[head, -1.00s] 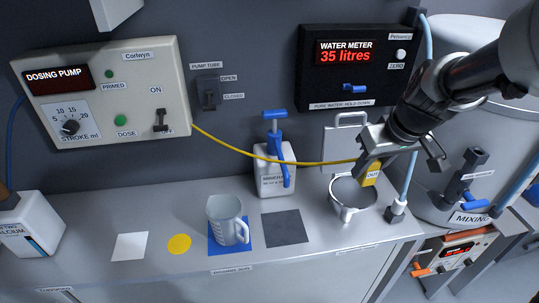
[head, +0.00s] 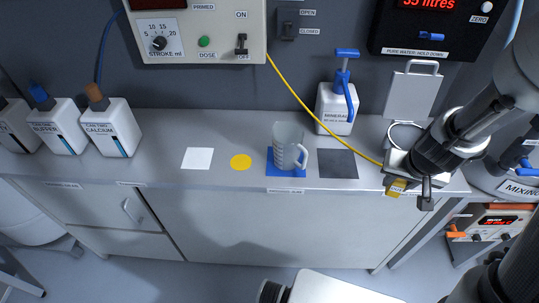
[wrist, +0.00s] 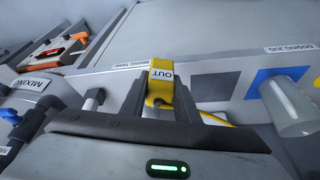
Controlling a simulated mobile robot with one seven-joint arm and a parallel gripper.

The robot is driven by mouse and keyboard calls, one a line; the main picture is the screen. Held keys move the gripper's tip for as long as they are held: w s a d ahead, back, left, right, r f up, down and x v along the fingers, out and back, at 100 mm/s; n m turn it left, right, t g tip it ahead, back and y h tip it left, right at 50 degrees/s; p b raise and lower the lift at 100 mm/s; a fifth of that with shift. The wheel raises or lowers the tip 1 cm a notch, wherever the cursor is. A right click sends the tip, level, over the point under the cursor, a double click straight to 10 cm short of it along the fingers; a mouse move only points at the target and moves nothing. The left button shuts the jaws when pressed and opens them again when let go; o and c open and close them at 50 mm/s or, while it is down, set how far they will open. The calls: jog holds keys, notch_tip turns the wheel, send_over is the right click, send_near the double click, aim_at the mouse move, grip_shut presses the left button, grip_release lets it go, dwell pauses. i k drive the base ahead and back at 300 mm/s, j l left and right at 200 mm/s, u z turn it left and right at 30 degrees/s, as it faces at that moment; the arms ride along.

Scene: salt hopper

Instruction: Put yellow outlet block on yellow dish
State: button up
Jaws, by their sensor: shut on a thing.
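The yellow outlet block (head: 396,187), marked OUT, is held in my gripper (head: 408,192) near the right front edge of the bench. In the wrist view the block (wrist: 161,82) sits between the fingers of my gripper (wrist: 160,100). A yellow tube runs from the block back to the dosing pump. The yellow dish (head: 241,162) is a flat yellow disc on the bench, left of the jug and well to the left of my gripper. Nothing lies on it.
A measuring jug (head: 287,148) stands on a blue square between the dish and my gripper. A dark square (head: 338,164) and a white square (head: 197,158) lie flat. The mineral can (head: 335,108) stands behind. Calcium (head: 112,128) and buffer cans stand at left.

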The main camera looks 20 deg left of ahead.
aim_at(241, 163)
jog(key=j, duration=0.45)
jog(key=k+j, duration=0.1)
jog(key=j, duration=1.6)
jog(key=i, duration=0.05)
